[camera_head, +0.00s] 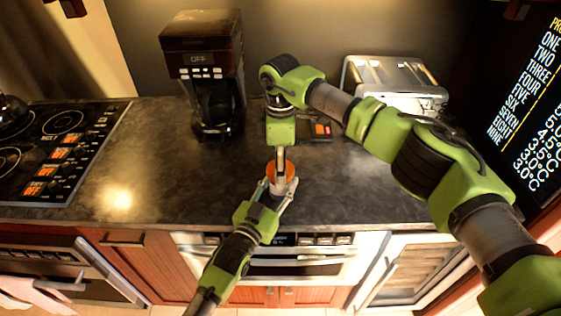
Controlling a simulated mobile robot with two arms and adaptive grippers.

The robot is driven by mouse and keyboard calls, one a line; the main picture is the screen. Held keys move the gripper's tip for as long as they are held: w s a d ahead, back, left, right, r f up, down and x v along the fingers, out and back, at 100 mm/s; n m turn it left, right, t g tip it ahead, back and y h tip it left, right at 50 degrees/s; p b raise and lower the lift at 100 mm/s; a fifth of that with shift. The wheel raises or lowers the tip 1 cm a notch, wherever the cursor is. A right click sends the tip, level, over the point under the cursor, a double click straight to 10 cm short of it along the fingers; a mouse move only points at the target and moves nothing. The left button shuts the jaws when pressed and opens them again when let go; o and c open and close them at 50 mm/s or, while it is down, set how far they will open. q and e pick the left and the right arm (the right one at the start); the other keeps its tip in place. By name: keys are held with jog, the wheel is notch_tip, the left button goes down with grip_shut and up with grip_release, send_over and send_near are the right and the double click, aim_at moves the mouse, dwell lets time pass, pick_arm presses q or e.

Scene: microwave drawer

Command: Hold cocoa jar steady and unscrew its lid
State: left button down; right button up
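The cocoa jar stands near the front edge of the dark counter; mostly its round orange-brown lid (291,170) shows, and its body is largely hidden by my grippers. My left gripper (276,184) reaches in from the front, with one finger on each side of the jar, and looks shut on it. My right gripper (281,172) points straight down from above, with its fingers at the lid. I see its fingers edge-on, so I cannot tell whether they grip the lid.
A coffee maker (203,70) stands at the back left and a silver toaster (395,78) at the back right. A dark device with orange lights (321,130) sits behind the jar. A stovetop (60,145) is at left. The counter (165,180) left of the jar is clear.

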jog(key=c, duration=1.1)
jog(key=n, duration=2)
jog(key=shift+r, duration=0.1)
jog(key=n, duration=0.8)
jog(key=shift+n, duration=0.4)
jog(key=n, duration=2.5)
jog(key=shift+r, duration=0.2)
